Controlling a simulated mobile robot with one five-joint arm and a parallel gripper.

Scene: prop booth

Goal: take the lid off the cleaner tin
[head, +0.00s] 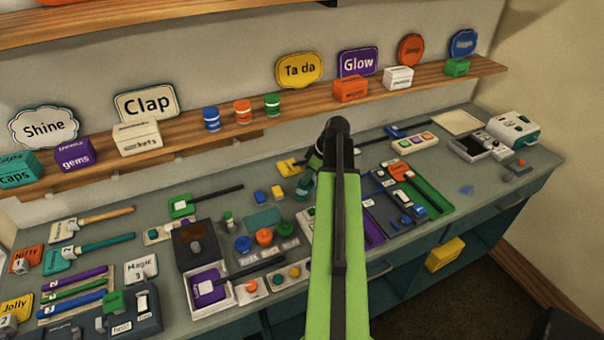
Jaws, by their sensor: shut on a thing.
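My green arm reaches over the bench and bends at a black joint. Just left of it, my gripper (309,172) shows only in part, low over the back middle of the bench. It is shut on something. A small teal piece (303,188) shows at its tip, and the arm hides the rest. I cannot tell whether this piece is the lid or part of the cleaner tin, or whether it touches the bench. No tin is readable as the cleaner tin from here.
Blue, orange and green tins (242,111) stand on the shelf (190,140) behind. Round pots (264,237) and a purple tray (209,286) are left of my arm. A blue tray (395,205) is to its right. The bench (465,185) has bare room at the right.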

